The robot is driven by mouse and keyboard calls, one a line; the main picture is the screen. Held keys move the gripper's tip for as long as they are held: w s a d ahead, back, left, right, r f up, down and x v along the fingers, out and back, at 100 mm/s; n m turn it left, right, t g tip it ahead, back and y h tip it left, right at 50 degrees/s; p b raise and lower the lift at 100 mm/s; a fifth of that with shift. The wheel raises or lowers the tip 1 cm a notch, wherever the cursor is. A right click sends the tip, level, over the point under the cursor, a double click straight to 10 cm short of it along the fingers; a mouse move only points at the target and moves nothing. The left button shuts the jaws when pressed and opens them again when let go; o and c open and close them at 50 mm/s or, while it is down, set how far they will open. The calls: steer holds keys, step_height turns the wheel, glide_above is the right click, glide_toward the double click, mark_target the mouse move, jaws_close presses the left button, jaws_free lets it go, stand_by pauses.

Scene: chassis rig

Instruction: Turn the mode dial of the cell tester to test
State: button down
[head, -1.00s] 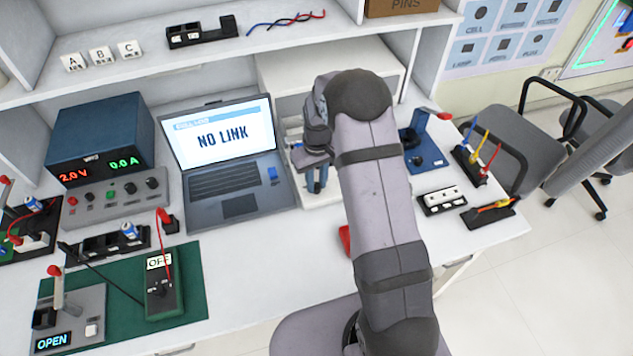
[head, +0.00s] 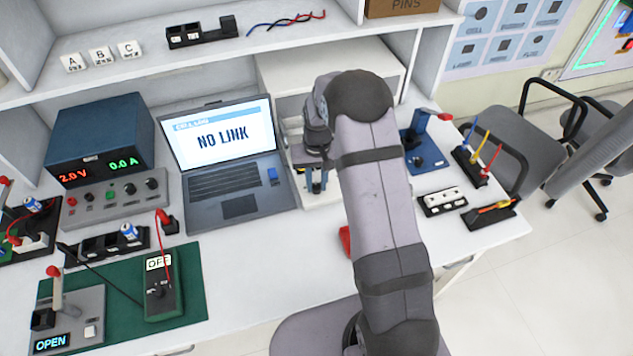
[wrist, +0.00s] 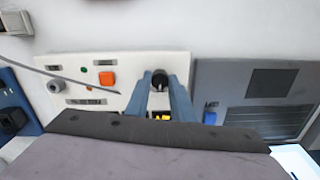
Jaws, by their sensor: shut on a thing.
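The cell tester is the white panel (wrist: 130,68) under my gripper. It also shows beside the laptop in the head view (head: 328,200). Its mode dial is the small black knob (wrist: 160,76) at the panel's right part in the wrist view. My gripper (wrist: 160,86) points down with its two blue fingers on either side of the dial and is shut on it. In the head view my gripper (head: 316,187) stands over the tester, and the dial is hidden. I cannot read the dial's setting. An orange button (wrist: 106,78) and a grey knob (wrist: 55,86) lie left of the dial.
The laptop (head: 237,207), showing NO LINK, stands close beside the tester. A grey cable (wrist: 75,77) crosses the panel. A blue fixture (head: 428,155) stands on the tester's other side.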

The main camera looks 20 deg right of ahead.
mark_target(317, 186)
steer(key=c, duration=1.5)
jaws_free()
steer(key=shift+c, duration=0.2)
steer(key=shift+r, duration=0.1)
steer(key=shift+r+b, duration=0.9)
steer(key=shift+r, duration=2.75)
